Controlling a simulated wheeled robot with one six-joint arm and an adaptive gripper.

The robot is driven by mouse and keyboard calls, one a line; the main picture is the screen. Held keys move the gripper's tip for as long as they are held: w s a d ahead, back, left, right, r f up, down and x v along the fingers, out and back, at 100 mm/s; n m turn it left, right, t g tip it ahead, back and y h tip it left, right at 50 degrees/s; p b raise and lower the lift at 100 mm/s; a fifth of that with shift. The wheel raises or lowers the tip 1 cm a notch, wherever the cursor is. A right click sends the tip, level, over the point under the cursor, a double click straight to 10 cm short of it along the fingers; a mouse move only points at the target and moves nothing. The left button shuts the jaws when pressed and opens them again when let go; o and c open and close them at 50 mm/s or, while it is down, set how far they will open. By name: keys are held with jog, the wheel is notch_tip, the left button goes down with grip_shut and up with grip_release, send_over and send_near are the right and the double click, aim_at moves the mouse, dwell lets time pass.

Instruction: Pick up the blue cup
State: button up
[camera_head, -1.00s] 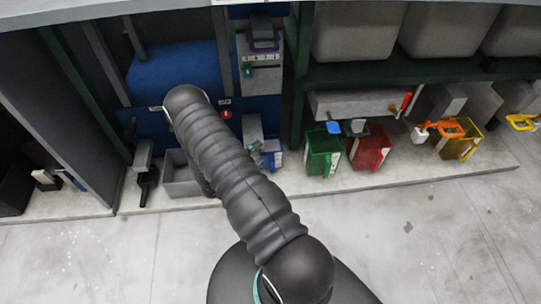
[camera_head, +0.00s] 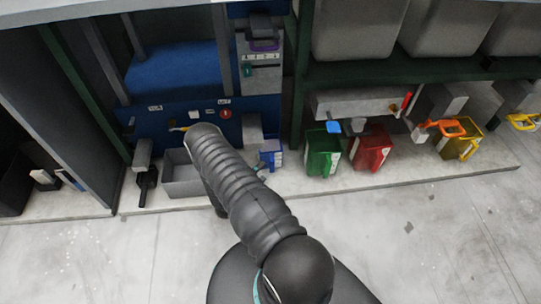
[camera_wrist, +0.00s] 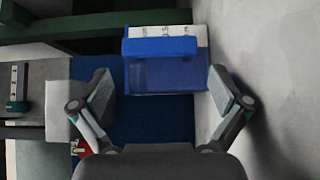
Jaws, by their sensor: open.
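The blue cup (camera_head: 272,153) is a small box-shaped container with a white label, standing on the pale ledge below the blue press. In the wrist view the cup (camera_wrist: 160,76) lies straight ahead, with its lighter blue handle bar (camera_wrist: 160,46) across it. My gripper (camera_wrist: 162,84) is open, one finger on each side of the cup in the picture. I see no contact; the depth between the fingertips and the cup is hard to judge. In the head view my arm hides most of the gripper.
A green cup (camera_head: 322,155), a red cup (camera_head: 371,149) and a yellow cup (camera_head: 460,141) stand to the right on the ledge. A grey bin (camera_head: 183,188) is to the left. A dark green post (camera_head: 302,70) rises behind. The floor in front is clear.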

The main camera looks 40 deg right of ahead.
aim_at(276, 159)
jog(key=shift+x, duration=2.95)
jog(key=c, duration=1.1)
